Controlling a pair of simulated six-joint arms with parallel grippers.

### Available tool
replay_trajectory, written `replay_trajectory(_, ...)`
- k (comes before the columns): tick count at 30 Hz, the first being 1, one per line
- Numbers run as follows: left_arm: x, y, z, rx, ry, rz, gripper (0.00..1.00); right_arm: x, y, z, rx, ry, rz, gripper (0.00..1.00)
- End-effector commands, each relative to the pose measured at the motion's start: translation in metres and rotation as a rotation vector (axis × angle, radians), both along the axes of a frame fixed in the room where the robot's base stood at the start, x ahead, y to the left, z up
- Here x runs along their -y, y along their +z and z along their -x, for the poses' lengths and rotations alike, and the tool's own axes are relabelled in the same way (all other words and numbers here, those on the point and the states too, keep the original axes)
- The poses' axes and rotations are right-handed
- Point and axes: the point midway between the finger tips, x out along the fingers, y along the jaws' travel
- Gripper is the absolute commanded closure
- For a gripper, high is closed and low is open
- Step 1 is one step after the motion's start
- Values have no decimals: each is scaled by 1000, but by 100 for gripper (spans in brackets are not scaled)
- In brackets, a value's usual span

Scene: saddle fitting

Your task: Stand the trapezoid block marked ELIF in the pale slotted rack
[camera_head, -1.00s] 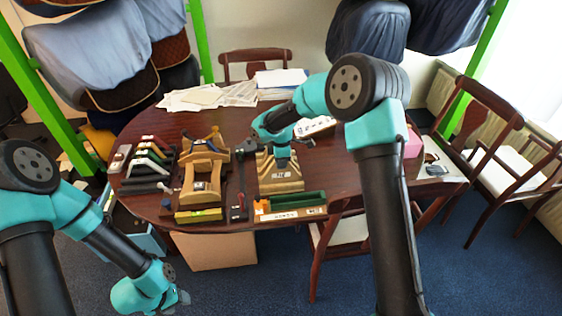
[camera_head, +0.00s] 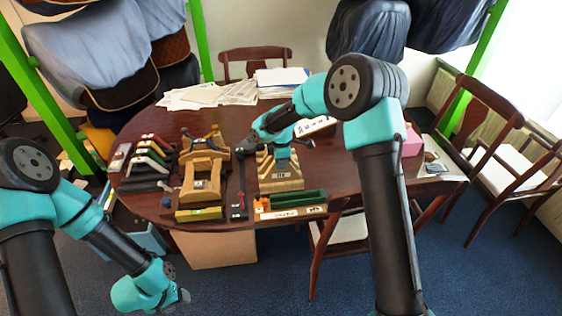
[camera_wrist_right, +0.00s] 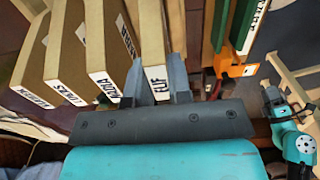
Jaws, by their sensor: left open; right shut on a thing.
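The pale block marked ELIF (camera_wrist_right: 153,50) is between the fingers of my right gripper (camera_wrist_right: 157,88) in the right wrist view, its label towards the palm. In the head view my right gripper (camera_head: 282,158) is above the pale slotted rack (camera_head: 281,186), near the table's front. Several similar pale blocks, one marked NADIA (camera_wrist_right: 101,50), stand in a row beside ELIF. Whether ELIF's lower edge sits in a slot is hidden. My left gripper (camera_head: 180,298) is open and empty, low in front of the table.
Papers (camera_head: 220,94) lie at the back.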

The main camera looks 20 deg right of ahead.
Motion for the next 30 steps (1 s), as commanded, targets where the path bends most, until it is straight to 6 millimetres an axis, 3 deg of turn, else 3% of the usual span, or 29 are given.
replay_trajectory(21, 0, 0, 0, 0, 0, 0, 50, 0, 0, 0, 0, 0, 0, 100)
replay_trajectory(22, 0, 0, 0, 0, 0, 0, 50, 0, 0, 0, 0, 0, 0, 79)
replay_trajectory(30, 0, 0, 0, 0, 0, 0, 50, 0, 0, 0, 0, 0, 0, 53)
